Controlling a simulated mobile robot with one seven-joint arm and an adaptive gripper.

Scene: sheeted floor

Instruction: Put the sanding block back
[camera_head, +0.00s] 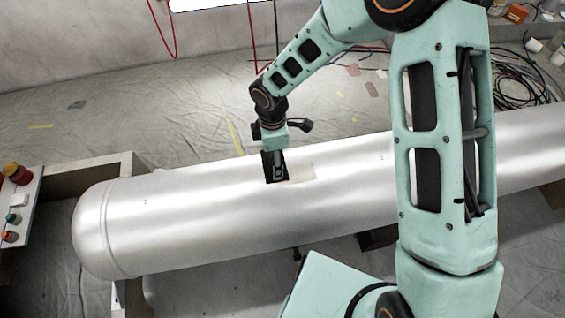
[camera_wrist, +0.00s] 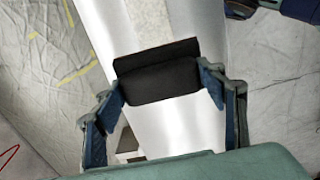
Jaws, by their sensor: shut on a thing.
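My gripper (camera_wrist: 163,88) is shut on a black sanding block (camera_wrist: 160,78), which sits between its two blue-padded fingers in the wrist view. In the head view the block (camera_head: 269,167) shows as a dark shape below my gripper (camera_head: 277,160), at the upper side of a large silver cylinder (camera_head: 200,216). The block is over the cylinder's surface, beside a duller beige patch (camera_head: 301,172). I cannot tell whether the block touches the metal. The cylinder also runs through the wrist view (camera_wrist: 185,125).
A control box (camera_head: 18,205) with coloured knobs stands at the far left. Black cables (camera_head: 520,80) and small items lie at the upper right. Red hoses (camera_head: 252,35) hang behind my arm. The sheeted floor (camera_head: 130,115) behind the cylinder has open room.

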